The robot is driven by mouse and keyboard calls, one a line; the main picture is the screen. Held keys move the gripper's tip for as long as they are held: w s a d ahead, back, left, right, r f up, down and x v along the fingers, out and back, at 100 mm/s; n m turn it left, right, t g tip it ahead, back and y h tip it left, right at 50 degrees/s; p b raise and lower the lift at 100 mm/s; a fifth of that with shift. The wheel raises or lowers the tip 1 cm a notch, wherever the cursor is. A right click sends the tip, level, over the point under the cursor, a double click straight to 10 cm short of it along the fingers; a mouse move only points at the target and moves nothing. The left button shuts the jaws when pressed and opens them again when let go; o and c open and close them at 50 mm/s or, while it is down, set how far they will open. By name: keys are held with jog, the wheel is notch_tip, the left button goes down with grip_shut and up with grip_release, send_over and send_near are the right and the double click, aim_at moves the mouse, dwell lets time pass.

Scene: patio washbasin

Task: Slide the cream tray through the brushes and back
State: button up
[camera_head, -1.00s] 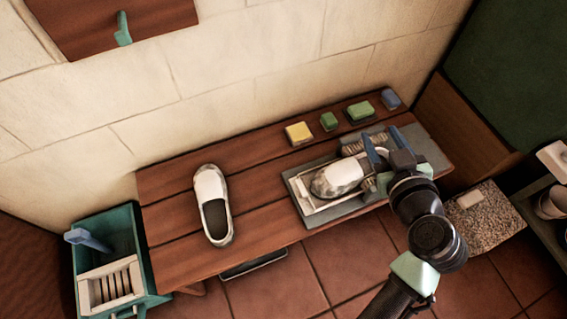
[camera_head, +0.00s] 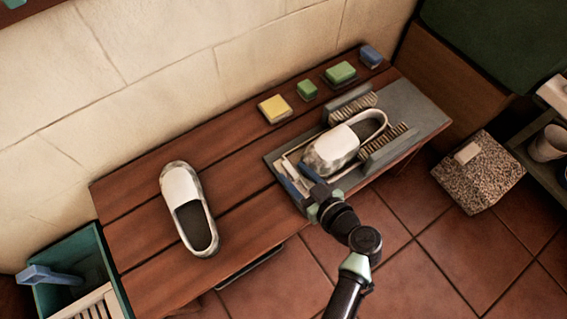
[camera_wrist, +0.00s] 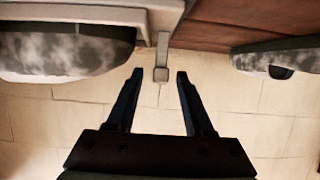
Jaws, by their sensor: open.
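The cream tray (camera_head: 285,158) lies on a grey base (camera_head: 425,100) on the wooden bench and carries a white and grey slip-on shoe (camera_head: 333,147). Bristle brushes, a back one (camera_head: 352,108) and a front one (camera_head: 384,148), flank the shoe's heel half. The toe end points left. My gripper (camera_head: 298,177) is open at the tray's left end. In the wrist view the tray's small post-like handle (camera_wrist: 162,58) reaches between my open fingertips (camera_wrist: 160,74), with a gap on both sides. My fingers partly hide that end in the head view.
A second slip-on shoe (camera_head: 188,210) stands on the bench to the left. Yellow (camera_head: 275,109), green and blue blocks line the back edge. A teal crate (camera_head: 75,270) is at lower left. A speckled box (camera_head: 480,170) stands on the floor at right.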

aim_at(284, 164)
jog(key=b+x, duration=0.1)
jog(key=x, duration=0.4)
jog(key=shift+w+a+f, duration=0.1)
jog(key=shift+w+a, duration=0.05)
jog(key=shift+w, duration=0.1)
grip_shut()
dwell(1.2)
